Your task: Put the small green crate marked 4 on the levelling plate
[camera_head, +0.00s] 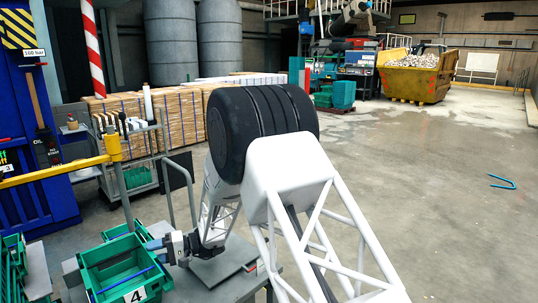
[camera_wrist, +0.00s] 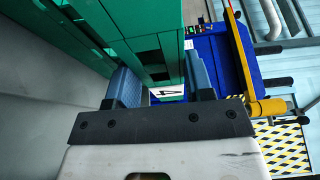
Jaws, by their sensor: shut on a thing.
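The small green crate marked 4 (camera_head: 112,252) is at the lower left in the head view, its white label facing the camera. A blue strip or rod shows inside it. My gripper (camera_head: 160,246) is shut on the crate's right side. In the wrist view the crate's green wall (camera_wrist: 150,30) lies between the two blue fingers of my gripper (camera_wrist: 163,82). A flat grey plate (camera_head: 222,264), perhaps the levelling plate, lies on the table to the right of the crate, partly behind my arm. The crate's underside is hidden, so I cannot tell whether it touches anything.
Another green crate (camera_head: 128,230) is just behind the held one. More green crates (camera_head: 13,262) stand at the left edge. A yellow rail (camera_head: 60,172) and a grey trolley frame (camera_head: 190,190) stand behind. The floor at the right is mostly clear.

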